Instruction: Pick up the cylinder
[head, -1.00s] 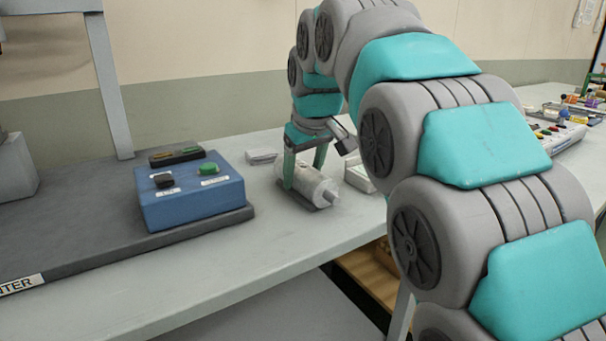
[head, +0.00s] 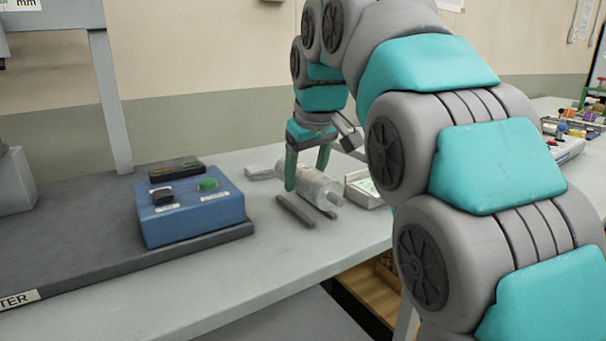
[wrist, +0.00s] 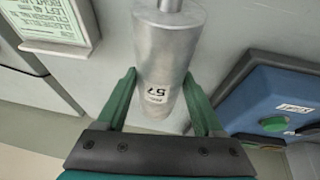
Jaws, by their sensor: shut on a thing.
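The cylinder (head: 323,189) is a pale grey metal roll with a thinner stub at its end. In the wrist view the cylinder (wrist: 169,45) carries a small white label with dark figures. My gripper (head: 306,178) is shut on it, with one green finger on each side; both fingers also show in the wrist view (wrist: 160,88). The cylinder is held lengthwise, a little above two dark support rails (head: 296,211) on the grey bench. Its far end is partly hidden by the finger in the head view.
A blue control box (head: 190,215) with a green and a black button stands left on a dark base plate (head: 60,240). A white framed card (head: 362,190) lies close right of the cylinder. A small light block (head: 260,173) lies behind. Bench front is clear.

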